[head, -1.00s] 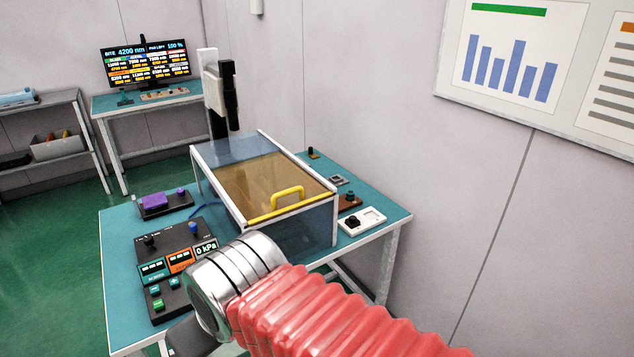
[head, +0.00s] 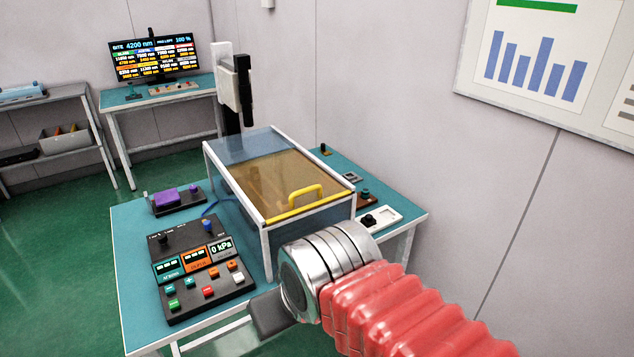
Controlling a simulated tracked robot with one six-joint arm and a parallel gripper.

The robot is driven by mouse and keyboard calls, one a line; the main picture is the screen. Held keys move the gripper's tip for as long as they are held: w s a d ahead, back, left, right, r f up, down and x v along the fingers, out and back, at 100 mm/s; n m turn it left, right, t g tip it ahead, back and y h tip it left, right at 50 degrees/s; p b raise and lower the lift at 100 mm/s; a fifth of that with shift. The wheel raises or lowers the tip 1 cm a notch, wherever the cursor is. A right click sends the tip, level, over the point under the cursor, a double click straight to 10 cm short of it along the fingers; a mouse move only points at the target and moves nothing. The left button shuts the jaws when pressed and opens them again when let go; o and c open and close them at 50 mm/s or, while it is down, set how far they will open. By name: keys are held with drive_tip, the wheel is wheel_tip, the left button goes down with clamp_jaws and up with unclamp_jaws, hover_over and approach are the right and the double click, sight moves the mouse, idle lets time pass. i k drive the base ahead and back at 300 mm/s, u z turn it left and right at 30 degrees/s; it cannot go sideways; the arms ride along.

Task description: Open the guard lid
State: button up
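The guard lid (head: 283,183) is an amber see-through panel on top of a white-framed enclosure (head: 310,229) with clear bluish sides. It lies flat and closed. A yellow handle (head: 305,197) stands near its front edge, with a yellow strip along that edge. My arm's silver wrist and red sleeve are in front of the enclosure, lower right of the handle. A dark grey part of my arm shows left of the wrist. My gripper's fingers do not show, and nothing of mine is seen touching the handle.
A control panel (head: 200,270) with buttons and a 0 kPa readout lies left of the enclosure on the teal table (head: 136,290). A purple block (head: 166,197) sits behind the panel. A dark column (head: 243,90) stands behind the enclosure. The wall is to the right.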

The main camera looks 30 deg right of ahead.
sight(318, 188)
drive_tip(key=u, duration=0.05)
drive_tip(key=i, duration=1)
drive_tip(key=z, duration=0.05)
